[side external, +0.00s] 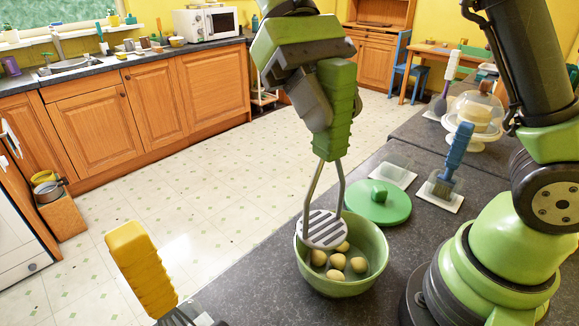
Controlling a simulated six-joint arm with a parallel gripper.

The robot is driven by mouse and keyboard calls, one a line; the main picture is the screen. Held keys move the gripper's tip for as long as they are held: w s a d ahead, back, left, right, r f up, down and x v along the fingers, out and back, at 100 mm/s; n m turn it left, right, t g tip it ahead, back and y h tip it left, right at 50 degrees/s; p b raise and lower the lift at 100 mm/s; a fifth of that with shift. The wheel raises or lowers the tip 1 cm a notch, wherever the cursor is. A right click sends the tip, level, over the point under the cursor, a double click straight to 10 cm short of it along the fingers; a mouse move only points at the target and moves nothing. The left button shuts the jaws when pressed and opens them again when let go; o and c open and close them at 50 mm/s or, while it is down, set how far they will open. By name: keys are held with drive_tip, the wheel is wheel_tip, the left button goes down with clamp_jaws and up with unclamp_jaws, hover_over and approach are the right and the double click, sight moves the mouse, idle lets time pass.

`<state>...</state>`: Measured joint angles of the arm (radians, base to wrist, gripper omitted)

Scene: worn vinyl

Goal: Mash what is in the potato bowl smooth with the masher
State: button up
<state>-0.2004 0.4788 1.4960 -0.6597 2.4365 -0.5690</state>
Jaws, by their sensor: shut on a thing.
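The potato bowl (372,245) is green and stands on the dark worktop near its left edge. Several whole, pale potatoes (336,262) lie in it. The masher (325,230) has a green ribbed handle, two metal rods and a slotted metal head. My gripper (325,110) is shut on the masher's handle and holds it above the bowl, with the head down. The head overlaps the bowl's rear left rim in the picture and hides part of the inside. I cannot tell whether it touches the potatoes.
A green lid (377,207) with a knob lies just behind the bowl. A blue-handled brush (453,155) stands on a white tile to the right. A cake dome (478,108) is farther back. A yellow-handled tool (142,268) rises at the front left.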

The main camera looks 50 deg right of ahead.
drive_tip(key=shift+m+y, duration=0.7)
drive_tip(key=shift+m, duration=0.2)
drive_tip(key=d, duration=0.1)
drive_tip(key=d+r, duration=0.1)
drive_tip(key=d, duration=0.1)
drive_tip(key=d+r, duration=0.1)
drive_tip(key=d, duration=0.1)
drive_tip(key=shift+s+d+r, duration=0.1)
drive_tip(key=shift+s+r, duration=0.05)
drive_tip(key=shift+s, duration=0.25)
wheel_tip(320, 180, down, 11)
idle(1.2)
